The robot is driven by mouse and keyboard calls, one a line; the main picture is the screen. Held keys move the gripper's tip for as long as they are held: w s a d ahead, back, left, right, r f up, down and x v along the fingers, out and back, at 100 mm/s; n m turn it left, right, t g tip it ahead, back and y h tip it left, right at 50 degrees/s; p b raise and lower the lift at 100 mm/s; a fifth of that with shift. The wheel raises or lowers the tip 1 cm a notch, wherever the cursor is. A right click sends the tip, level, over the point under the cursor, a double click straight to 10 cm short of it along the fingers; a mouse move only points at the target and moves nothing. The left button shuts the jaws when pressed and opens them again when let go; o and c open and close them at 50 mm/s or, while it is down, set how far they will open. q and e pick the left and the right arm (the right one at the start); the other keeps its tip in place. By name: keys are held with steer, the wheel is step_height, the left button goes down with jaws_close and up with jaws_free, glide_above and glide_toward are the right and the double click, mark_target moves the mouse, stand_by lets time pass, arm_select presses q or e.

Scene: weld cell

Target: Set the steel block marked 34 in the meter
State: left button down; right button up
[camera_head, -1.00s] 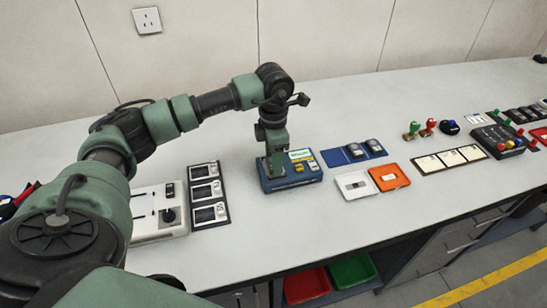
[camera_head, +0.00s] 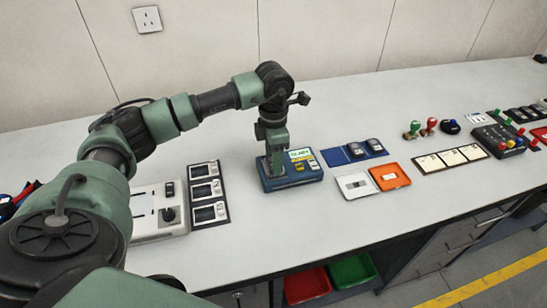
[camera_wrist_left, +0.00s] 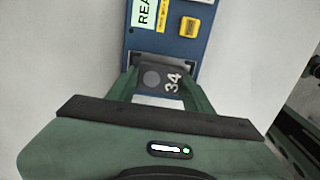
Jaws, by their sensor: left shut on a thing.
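The steel block marked 34 (camera_wrist_left: 158,80) is dark grey with a round spot and white digits. It sits between the fingers of my left gripper (camera_head: 274,172), which is shut on it. The blue meter (camera_head: 296,181) stands on the bench, with a lit display and yellow and pale buttons. In the wrist view the meter (camera_wrist_left: 213,22) lies just beyond the block, its cut-off display starting "REA". My fingers reach down at the meter's left part. The block is hidden in the head view, and I cannot tell if it rests fully in the meter. My right gripper is out of view.
A black panel with three framed cards (camera_head: 207,195) and a white device (camera_head: 158,212) are left of the meter. A blue mat with dark blocks (camera_head: 354,152), a white tray (camera_head: 355,185) and an orange tray (camera_head: 390,177) are right. The bench behind the meter is clear.

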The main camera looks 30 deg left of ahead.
arm_select(q)
steer(key=c, duration=0.5)
jaws_free()
steer(key=shift+r+p, duration=2.15)
steer(key=shift+r, duration=1.4)
steer(key=shift+f, duration=0.15)
